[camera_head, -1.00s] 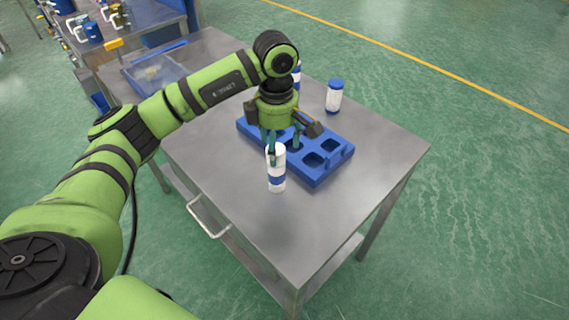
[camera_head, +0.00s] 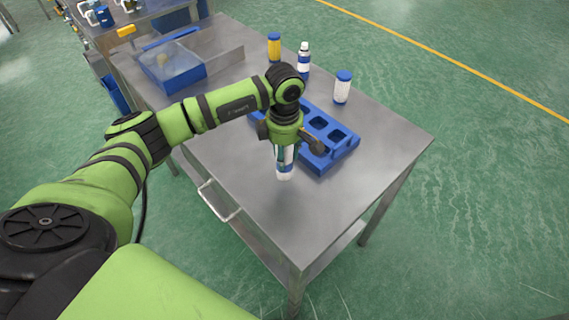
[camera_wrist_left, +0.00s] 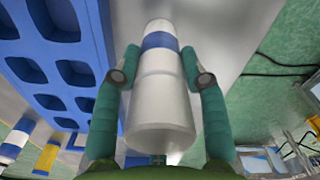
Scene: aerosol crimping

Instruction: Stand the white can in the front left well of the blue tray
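The white can (camera_head: 284,173) with a blue band stands upright on the table in front of the blue tray (camera_head: 343,156). My left gripper (camera_head: 285,152) points down over the can, with its upper part hidden between the fingers. In the left wrist view the can (camera_wrist_left: 160,100) lies between the two teal fingers, whose tips appear to touch its sides near the blue band. The tray (camera_wrist_left: 98,45) is at the left there, and its visible wells are empty. My arm hides part of the tray in the head view. My right gripper is not in view.
Behind the tray stand a blue-capped white jar (camera_head: 342,88), a blue-and-white bottle (camera_head: 303,60) and a yellow jar (camera_head: 274,47) with a blue lid. A clear-sided blue bin (camera_head: 182,77) is at the back left. The table's front right is bare.

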